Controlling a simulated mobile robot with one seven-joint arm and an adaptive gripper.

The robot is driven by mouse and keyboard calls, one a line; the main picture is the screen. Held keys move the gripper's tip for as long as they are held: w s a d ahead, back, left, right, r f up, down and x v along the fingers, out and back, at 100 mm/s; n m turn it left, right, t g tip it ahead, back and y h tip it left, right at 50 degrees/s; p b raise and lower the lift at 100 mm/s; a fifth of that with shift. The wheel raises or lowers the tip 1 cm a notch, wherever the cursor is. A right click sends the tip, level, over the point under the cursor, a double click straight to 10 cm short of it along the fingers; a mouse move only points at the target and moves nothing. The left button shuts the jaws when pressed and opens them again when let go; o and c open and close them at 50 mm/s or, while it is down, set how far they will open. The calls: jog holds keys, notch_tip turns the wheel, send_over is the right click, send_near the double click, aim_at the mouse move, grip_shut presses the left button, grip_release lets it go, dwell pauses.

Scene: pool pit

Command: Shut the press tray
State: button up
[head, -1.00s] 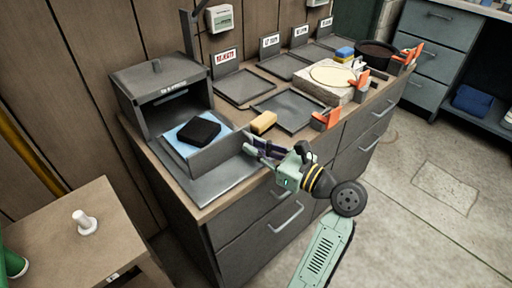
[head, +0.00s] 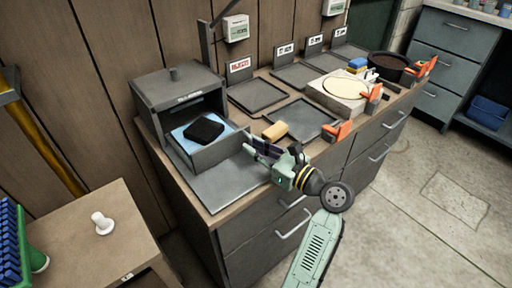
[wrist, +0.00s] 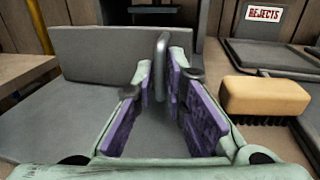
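The press (head: 180,88) is a dark grey box at the left end of the bench. Its press tray (head: 217,153) is pulled partly out at the front. In the tray a black block (head: 204,130) lies on a light blue sheet (head: 183,133). In the wrist view the tray's grey front panel (wrist: 100,52) carries an upright bar handle (wrist: 161,62). My gripper (head: 250,145) is in front of the panel. In the wrist view its purple-padded fingers (wrist: 160,85) are closed in around the handle, one on each side. The handle fills the narrow gap at the tips.
A tan brush (head: 275,131) lies on the bench just right of my gripper. A REJECTS plate (head: 256,97) and other dark plates stand behind it. Orange clamps (head: 338,131) line the front edge. A side table with a white peg (head: 103,223) is at the left.

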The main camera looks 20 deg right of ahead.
jog(key=o, duration=0.3)
jog(key=v, duration=1.2)
jog(key=shift+c, duration=0.2)
